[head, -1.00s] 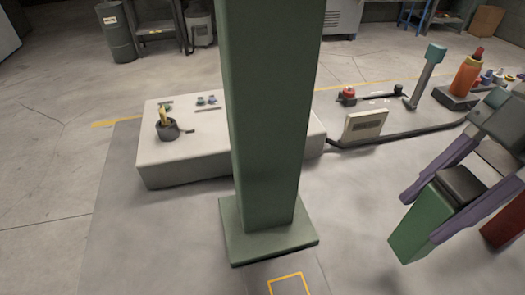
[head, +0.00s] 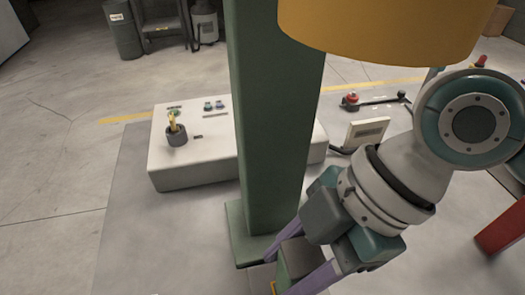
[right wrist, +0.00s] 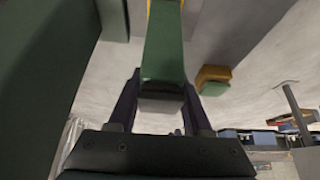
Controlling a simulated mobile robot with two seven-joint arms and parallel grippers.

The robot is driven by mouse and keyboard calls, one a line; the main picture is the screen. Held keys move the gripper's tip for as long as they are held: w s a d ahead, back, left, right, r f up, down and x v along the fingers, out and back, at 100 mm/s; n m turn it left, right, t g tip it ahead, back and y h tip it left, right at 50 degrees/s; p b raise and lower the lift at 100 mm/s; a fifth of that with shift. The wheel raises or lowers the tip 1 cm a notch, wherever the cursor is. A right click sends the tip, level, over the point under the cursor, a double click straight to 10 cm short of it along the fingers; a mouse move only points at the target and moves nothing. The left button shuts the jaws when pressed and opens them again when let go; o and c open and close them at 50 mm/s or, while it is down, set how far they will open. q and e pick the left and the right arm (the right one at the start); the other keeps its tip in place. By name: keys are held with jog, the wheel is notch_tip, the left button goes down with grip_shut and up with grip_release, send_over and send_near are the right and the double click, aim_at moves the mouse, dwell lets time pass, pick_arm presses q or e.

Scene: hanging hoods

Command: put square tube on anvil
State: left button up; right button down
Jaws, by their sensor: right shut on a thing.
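My right gripper (head: 300,262) is low in front of the green column's foot, its purple fingers pointing down. It is shut on a green square-sided piece, which I take for the square tube (right wrist: 163,48). In the right wrist view the tube sits between both fingers, its grey end (right wrist: 160,103) toward the palm. In the head view the wrist and fingers hide most of it. A yellow outline shows partly beside it at the bottom edge. I cannot make out the anvil for sure. My left gripper is not in view.
The thick green column (head: 272,110) stands close to my right gripper. A red block (head: 500,230) is at right. A large yellow rounded shape (head: 380,25) fills the top. The left floor is clear.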

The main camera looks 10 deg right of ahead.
jog(key=shift+f, duration=0.15)
jog(key=shift+c, duration=1.6)
grip_release()
